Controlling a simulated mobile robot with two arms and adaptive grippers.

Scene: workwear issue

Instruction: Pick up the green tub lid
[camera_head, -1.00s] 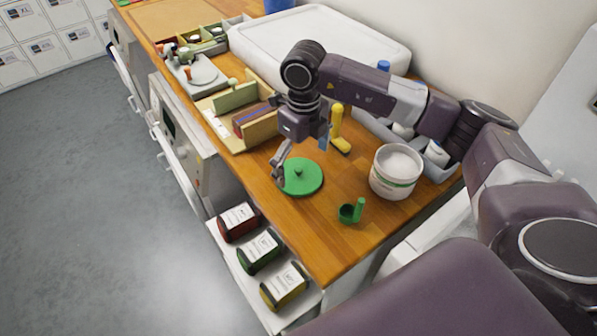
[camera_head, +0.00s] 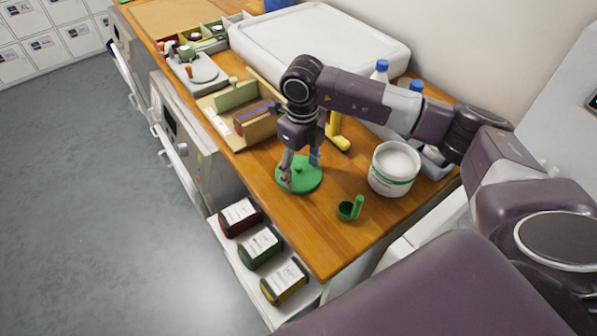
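The green tub lid (camera_head: 309,181) is a round disc lying flat on the wooden counter. My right gripper (camera_head: 300,170) points down over it, with its two fingers apart. One finger is over the lid's left part and the other is by its far right edge. The lid's small central knob lies between the fingers and is hard to make out. I cannot tell whether the fingertips touch the lid. The white tub (camera_head: 394,169) stands open, to the right of the lid. My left gripper is not in view.
A green scoop (camera_head: 350,209) lies near the counter's front edge. Bottles (camera_head: 381,70) stand at the back right. Labelled packs (camera_head: 261,246) sit on a lower shelf.

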